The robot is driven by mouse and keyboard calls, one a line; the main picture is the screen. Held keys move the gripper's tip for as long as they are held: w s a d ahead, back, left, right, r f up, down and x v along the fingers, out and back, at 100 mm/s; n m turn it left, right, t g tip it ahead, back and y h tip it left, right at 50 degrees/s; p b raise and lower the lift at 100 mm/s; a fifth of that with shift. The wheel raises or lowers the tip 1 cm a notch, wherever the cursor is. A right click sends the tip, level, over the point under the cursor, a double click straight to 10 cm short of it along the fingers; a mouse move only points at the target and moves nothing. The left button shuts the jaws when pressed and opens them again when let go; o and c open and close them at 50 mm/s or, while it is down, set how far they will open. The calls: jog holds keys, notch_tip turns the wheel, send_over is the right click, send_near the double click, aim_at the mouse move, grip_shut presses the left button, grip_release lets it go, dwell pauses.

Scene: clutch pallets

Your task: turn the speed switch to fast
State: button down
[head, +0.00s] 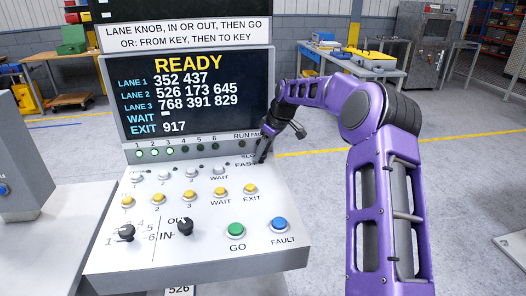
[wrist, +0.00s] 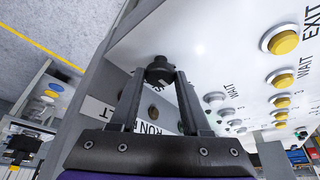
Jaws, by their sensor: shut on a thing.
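The speed switch is a small black knob (wrist: 160,66) at the upper right of the sloping panel. In the wrist view it sits between the tips of my two fingers. My gripper (head: 262,157) reaches down onto it from the right in the head view, and it also shows in the wrist view (wrist: 160,77). It is shut on the knob. In the head view the fingers hide most of the knob. The FAST label shows just left of the fingers, with a partly covered SLOW label above it. I cannot tell which way the knob points.
The control panel (head: 110,262) carries yellow buttons, a green GO button (head: 236,230), a blue FAULT button (head: 279,225) and two black knobs lower left. The screen (head: 190,80) above reads READY. The wait button (wrist: 281,82) lies right of my fingers in the wrist view.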

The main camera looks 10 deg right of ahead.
jog(key=shift+c, duration=1.9)
grip_release()
jog(key=v, duration=1.7)
jog(key=shift+s+r, duration=0.2)
jog(key=shift+d, duration=0.1)
